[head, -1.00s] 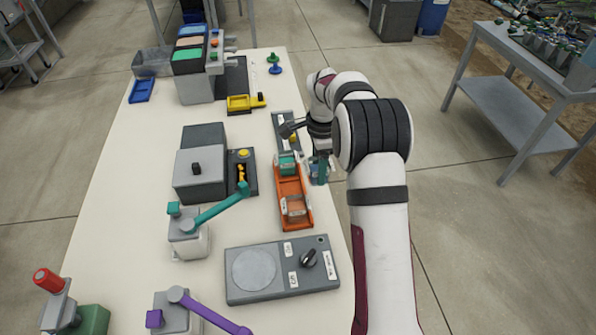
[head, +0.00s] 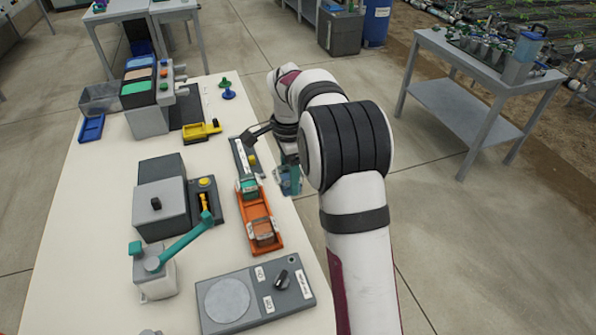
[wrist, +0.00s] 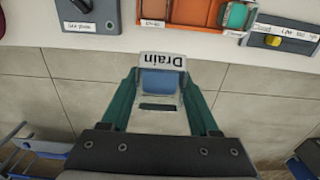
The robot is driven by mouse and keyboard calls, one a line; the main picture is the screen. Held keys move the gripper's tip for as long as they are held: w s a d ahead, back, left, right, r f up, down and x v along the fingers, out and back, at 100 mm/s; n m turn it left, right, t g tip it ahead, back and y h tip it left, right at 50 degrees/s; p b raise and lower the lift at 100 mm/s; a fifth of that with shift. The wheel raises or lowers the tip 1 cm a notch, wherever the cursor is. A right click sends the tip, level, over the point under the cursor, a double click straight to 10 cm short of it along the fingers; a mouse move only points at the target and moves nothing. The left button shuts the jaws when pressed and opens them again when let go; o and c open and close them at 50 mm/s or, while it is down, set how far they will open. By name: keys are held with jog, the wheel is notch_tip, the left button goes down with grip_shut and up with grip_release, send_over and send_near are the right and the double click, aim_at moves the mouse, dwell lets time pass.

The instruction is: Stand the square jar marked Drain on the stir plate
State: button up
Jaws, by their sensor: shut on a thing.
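The square jar marked Drain (wrist: 162,62) has a pale label, upside down in the wrist view, and blue below it. My gripper (wrist: 160,82) is shut on it, one teal finger on each side. In the head view my gripper (head: 289,180) is off the table's right edge, beside the back of the orange tray, and the jar is mostly hidden there. The stir plate (head: 262,322) is a grey box with a round disc and a black knob at the table's near right. Its disc is bare. Its knob end also shows in the wrist view (wrist: 100,12).
The orange tray (head: 252,212) holds a clear jar at its near end and a teal-topped thing at its far end. A teal-armed device (head: 155,275) stands left of the stir plate. A grey box (head: 160,205) stands behind. Floor lies right of the table.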

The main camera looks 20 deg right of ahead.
jog(key=s+a+f, duration=0.2)
jog(key=s+a, duration=1.4)
jog(key=a, duration=0.4)
notch_tip(320, 180, down, 9)
jog(key=shift+w+f, duration=0.1)
jog(key=shift+f, duration=0.1)
jog(key=o, duration=1.5)
notch_tip(320, 180, up, 9)
jog(key=shift+r, duration=0.1)
